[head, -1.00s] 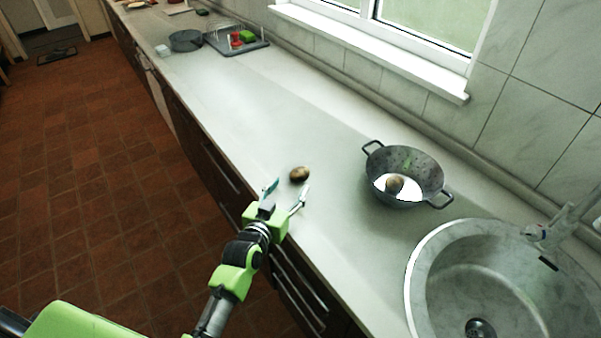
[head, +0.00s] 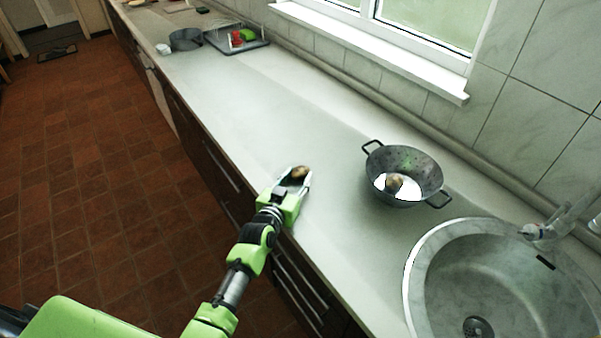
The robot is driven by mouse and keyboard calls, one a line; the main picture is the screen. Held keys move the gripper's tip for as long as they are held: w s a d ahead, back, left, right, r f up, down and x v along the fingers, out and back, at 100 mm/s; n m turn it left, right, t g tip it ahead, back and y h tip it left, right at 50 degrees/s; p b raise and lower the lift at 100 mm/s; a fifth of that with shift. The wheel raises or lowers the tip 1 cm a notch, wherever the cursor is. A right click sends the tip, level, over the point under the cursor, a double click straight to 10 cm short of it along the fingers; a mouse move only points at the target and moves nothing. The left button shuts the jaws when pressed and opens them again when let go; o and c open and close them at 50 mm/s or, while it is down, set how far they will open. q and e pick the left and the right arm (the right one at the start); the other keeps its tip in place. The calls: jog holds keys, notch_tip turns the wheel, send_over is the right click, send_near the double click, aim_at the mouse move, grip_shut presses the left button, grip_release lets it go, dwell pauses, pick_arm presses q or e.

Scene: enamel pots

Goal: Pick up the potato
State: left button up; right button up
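A brown potato (head: 300,172) lies on the counter near its front edge. My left gripper (head: 296,178) is at the potato, with its fingers on either side of it. The fingers are apart, and I cannot tell whether they touch the potato. Part of the potato is hidden by the gripper. A second brown potato (head: 394,183) lies in a dark enamel pot (head: 408,163) with two handles, to the right on the counter. My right gripper is not in view.
A round sink (head: 424,262) with a faucet (head: 545,232) is at the right. A window sill is behind.

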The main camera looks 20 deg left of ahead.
pick_arm(q)
jog(key=c, duration=0.4)
jog(key=shift+r, duration=0.85)
jog(key=s+a+r, duration=0.2)
jog(key=s+r, duration=0.1)
jog(key=s, duration=0.1)
jog(key=s+a+r+b, duration=0.1)
jog(key=s+a+r, duration=0.2)
jog(key=r, duration=0.1)
jog(key=s+a+r+b, duration=0.1)
jog(key=s+a+r, duration=0.2)
jog(key=s+r, duration=0.1)
jog(key=shift+s+r, duration=0.15)
jog(key=shift+s, duration=0.15)
jog(key=shift+w, duration=0.15)
